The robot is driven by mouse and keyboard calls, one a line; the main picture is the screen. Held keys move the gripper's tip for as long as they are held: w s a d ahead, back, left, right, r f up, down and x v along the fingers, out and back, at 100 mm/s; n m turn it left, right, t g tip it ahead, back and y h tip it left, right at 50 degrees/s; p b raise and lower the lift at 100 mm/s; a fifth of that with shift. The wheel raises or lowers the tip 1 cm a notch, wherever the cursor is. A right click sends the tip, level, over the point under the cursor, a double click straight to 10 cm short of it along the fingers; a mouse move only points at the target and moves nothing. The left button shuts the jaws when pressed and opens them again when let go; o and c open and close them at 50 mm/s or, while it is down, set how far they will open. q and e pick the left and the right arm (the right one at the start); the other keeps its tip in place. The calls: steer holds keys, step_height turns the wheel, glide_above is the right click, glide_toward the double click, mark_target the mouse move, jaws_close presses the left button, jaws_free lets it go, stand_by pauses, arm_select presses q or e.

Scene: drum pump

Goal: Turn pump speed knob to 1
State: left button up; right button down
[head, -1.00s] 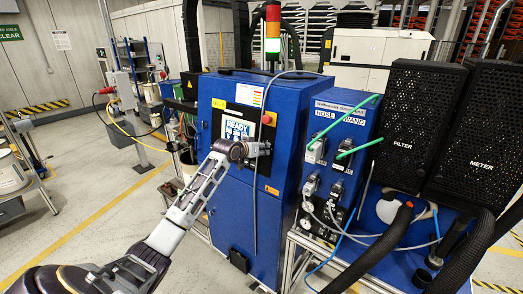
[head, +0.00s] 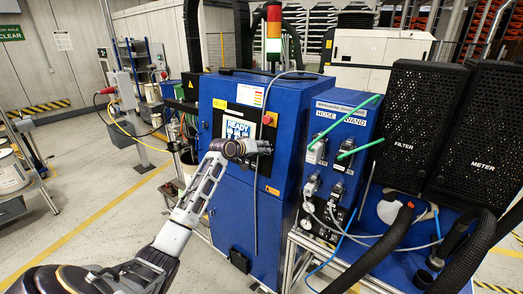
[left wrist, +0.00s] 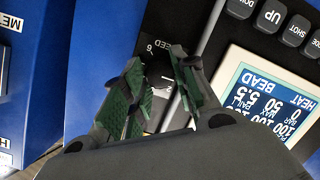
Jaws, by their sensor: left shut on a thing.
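The pump speed knob (left wrist: 158,70) is a small dark knob on the black control panel in the left wrist view. Pale scale digits show beside it, and a 6 is readable. My left gripper (left wrist: 158,88) has its green-padded fingers on either side of the knob and is shut on it. The fingers hide much of the knob, so I cannot tell where it points. In the head view my left gripper (head: 264,148) is at the front of the blue cabinet (head: 232,205), beside the lit screen (head: 237,128). The knob is hidden there. My right gripper is not in view.
A red button (head: 267,120) sits just above the gripper. Buttons such as UP (left wrist: 270,15) lie near the screen. A grey cable hangs down the cabinet front. A hose-and-wand panel (head: 340,112) with green levers stands to the right.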

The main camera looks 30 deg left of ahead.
arm_select(q)
steer(key=shift+f, duration=0.2)
steer(key=o, duration=1.1)
steer(key=shift+r, duration=0.1)
steer(key=shift+c, duration=0.2)
steer(key=shift+s+r, duration=0.1)
steer(key=shift+s, duration=0.1)
steer(key=v, duration=1.1)
steer(key=shift+s, duration=0.25)
steer(key=shift+r, duration=0.15)
